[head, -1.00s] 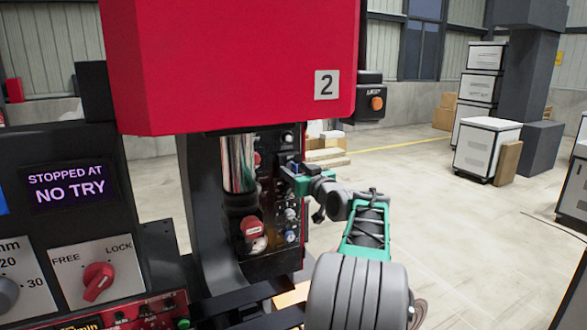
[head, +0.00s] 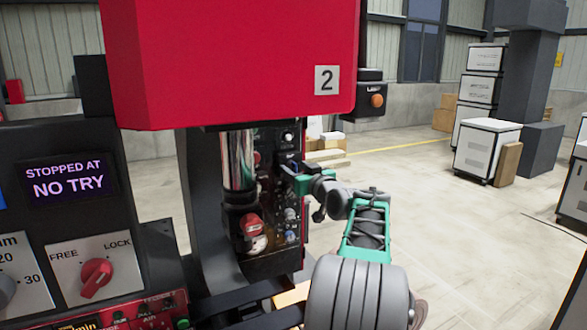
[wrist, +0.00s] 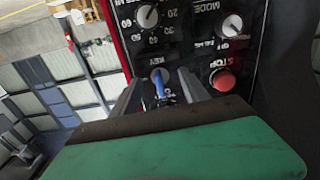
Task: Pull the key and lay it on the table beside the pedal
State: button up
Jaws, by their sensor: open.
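The key (wrist: 160,84) has a blue head and sits upright in the lock marked KEY on the black control panel (wrist: 188,45); the lettering is upside down in the wrist view. My gripper (wrist: 160,77) is open, with one grey finger on each side of the key. I cannot tell whether either finger touches it. In the head view my gripper (head: 289,173) is at the panel on the machine's column, and it largely hides the key there. I cannot make out the pedal or the table beside it in either view.
A red stop button (wrist: 222,80) is close right of my fingers, and a dial (wrist: 147,16) is near the lock. The red machine head (head: 235,65) overhangs the panel. Open floor (head: 450,200) lies to the right.

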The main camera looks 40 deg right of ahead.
aim_at(297, 170)
jog(key=shift+f+b, duration=0.1)
jog(key=shift+b, duration=0.3)
jog(key=shift+c, duration=0.3)
grip_shut()
dwell(0.4)
dwell(0.9)
jog(key=shift+b+v, duration=2.3)
jog(key=shift+v, duration=0.2)
jog(key=shift+s+a+b, duration=0.15)
jog(key=shift+s+b, duration=0.2)
jog(key=shift+s, duration=0.1)
